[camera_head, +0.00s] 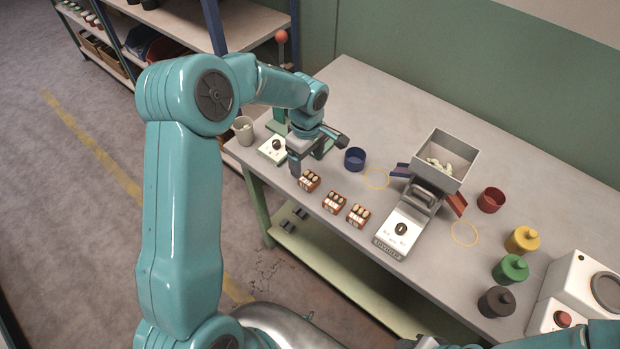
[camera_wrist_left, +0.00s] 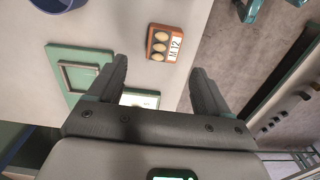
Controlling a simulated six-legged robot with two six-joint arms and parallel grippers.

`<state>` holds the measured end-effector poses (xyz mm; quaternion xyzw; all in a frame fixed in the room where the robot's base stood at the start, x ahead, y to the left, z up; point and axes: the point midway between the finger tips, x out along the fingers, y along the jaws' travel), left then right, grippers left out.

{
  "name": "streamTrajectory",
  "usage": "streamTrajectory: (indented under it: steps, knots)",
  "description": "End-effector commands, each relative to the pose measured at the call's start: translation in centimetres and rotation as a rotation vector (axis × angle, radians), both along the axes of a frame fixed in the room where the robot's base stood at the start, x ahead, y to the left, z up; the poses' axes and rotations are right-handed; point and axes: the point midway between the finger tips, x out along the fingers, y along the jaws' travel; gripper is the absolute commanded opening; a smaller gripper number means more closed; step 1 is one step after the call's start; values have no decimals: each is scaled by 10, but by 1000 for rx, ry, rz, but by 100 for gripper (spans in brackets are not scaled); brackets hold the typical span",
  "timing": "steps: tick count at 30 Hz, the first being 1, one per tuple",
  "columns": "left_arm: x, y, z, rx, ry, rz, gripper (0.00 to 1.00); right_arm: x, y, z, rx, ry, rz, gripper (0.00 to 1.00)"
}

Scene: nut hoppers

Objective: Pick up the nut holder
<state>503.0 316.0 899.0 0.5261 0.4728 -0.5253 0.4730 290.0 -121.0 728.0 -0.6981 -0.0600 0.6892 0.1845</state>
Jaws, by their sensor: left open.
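Three small orange-brown nut holders with round nuts in their tops stand in a row near the table's front edge in the head view: the left one (camera_head: 309,180), the middle one (camera_head: 333,202) and the right one (camera_head: 357,215). My left gripper (camera_head: 318,156) is open and empty, close to the left holder, on its far side. In the left wrist view, one nut holder (camera_wrist_left: 164,43) with a white M12 label lies just beyond and between the spread fingertips of this gripper (camera_wrist_left: 158,68), apart from them. My right gripper is not seen.
A blue cup (camera_head: 355,158), a grey hopper (camera_head: 447,158) on a white-topped dispenser (camera_head: 400,229) and a red cup (camera_head: 491,200) stand on the table (camera_head: 400,95). Yellow, green and dark lidded pots are at right. A green stand (camera_wrist_left: 80,70) is beside the left gripper.

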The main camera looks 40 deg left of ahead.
Motion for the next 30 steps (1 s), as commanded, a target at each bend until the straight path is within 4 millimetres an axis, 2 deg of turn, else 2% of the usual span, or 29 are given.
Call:
streamTrajectory:
  steps: [5,12,20,21,23,24,26,27,30]
  knots:
    - [-2,0,-15,1,5,0,79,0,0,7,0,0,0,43]
    - [-3,-2,-51,-1,3,0,79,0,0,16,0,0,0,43]
    - [-2,-2,-56,0,0,0,79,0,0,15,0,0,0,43]
    - [-2,-2,-56,0,0,0,72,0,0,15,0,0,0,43]
    - [-2,-2,-56,0,0,0,53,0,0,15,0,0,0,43]
    - [-2,-2,-56,0,0,0,40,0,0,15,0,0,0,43]
    - [-2,-2,-56,0,0,0,20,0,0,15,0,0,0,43]
    - [-2,-2,-56,0,0,0,17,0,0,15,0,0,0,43]
    - [-2,-2,-56,0,0,0,17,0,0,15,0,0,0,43]
